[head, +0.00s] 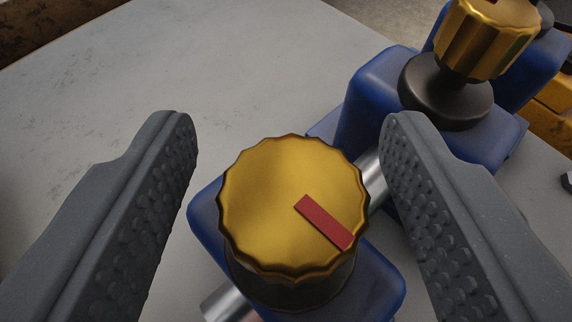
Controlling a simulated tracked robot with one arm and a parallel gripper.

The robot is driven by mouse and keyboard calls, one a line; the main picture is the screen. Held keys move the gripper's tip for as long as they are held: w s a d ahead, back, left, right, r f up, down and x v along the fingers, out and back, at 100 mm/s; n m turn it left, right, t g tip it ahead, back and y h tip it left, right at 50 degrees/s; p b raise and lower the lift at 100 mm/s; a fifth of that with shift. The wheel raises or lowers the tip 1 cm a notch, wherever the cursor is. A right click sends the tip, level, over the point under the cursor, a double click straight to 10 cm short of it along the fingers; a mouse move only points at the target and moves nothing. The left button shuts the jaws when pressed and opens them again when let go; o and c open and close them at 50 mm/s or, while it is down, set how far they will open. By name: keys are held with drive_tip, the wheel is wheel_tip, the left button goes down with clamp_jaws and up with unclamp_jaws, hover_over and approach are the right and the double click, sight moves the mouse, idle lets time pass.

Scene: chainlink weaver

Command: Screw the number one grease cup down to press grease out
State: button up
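A brass grease cup (270,200) with a scalloped rim and a red mark (324,222) on its top sits on a blue bearing block (208,214) in the lower middle of the head view. The red mark points to the lower right. No number shows on the cup. My gripper (287,130) is open, with one grey studded finger on each side of the cup. Gaps show between the fingers and the cup. A second brass cup (482,38) stands on a dark round base at the upper right.
A second blue block (372,98) stands close behind the right finger. A silver shaft (373,176) runs diagonally through the near block. Yellow parts (550,118) lie at the right edge. The grey surface (235,65) at the upper left is clear.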

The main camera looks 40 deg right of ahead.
drive_tip(key=p+v, duration=0.4)
drive_tip(key=v, duration=0.9)
drive_tip(key=shift+s+a, duration=0.25)
drive_tip(key=shift+a, duration=0.05)
drive_tip(key=shift+r, duration=0.1)
